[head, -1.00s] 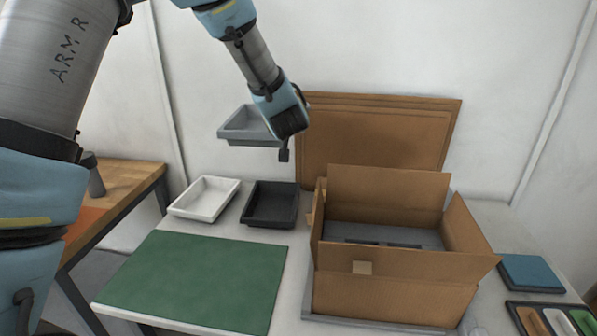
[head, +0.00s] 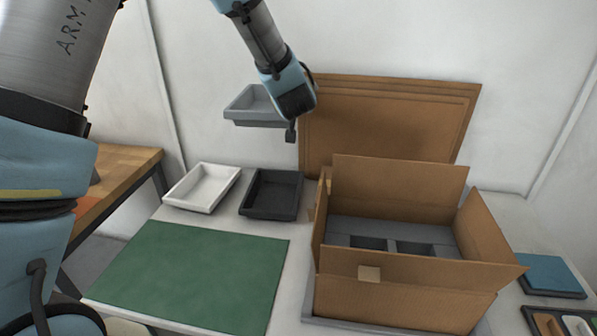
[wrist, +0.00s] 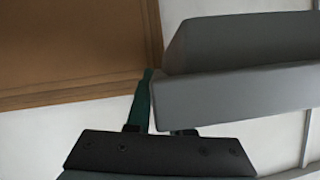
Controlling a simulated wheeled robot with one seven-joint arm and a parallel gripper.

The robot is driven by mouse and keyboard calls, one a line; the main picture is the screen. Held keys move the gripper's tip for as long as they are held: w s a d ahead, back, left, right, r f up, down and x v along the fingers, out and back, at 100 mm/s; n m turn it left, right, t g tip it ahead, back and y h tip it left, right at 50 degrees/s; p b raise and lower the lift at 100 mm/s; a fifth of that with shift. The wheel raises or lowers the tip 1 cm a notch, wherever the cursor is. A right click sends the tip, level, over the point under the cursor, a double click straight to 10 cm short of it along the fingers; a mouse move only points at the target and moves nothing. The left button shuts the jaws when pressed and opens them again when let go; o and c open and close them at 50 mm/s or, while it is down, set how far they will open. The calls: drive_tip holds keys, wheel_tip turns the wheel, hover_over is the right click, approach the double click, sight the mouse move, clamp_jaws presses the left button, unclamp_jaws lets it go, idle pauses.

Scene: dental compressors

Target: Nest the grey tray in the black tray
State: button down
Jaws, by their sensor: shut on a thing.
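The grey tray (head: 254,108) is held in the air in the head view, level or nearly so, above and a little behind the black tray. My gripper (head: 291,132) is shut on the right side of the grey tray. In the wrist view the grey tray (wrist: 245,65) fills the upper right, beside a green finger (wrist: 143,102) of mine; the other finger is mostly hidden. The black tray (head: 271,212) stands empty and upright on the table, between a white tray and the cardboard box, clear of the grey tray.
The white tray (head: 183,203) is just left of the black tray. An open cardboard box (head: 400,292) with raised flaps stands close on the right. Flat cardboard (head: 385,130) leans on the wall behind. A green mat (head: 190,275) lies in front.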

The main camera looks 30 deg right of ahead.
drive_tip(key=b, duration=2.1)
hover_over(298, 195)
wheel_tip(298, 195, down, 21)
drive_tip(key=shift+s+r, duration=0.1)
drive_tip(key=shift+f+b, duration=2.85)
drive_tip(key=shift+f, duration=1.1)
drive_tip(key=c, duration=0.7)
unclamp_jaws()
wheel_tip(298, 195, up, 10)
drive_tip(key=shift+a+p, duration=0.1)
drive_tip(key=shift+p, duration=0.3)
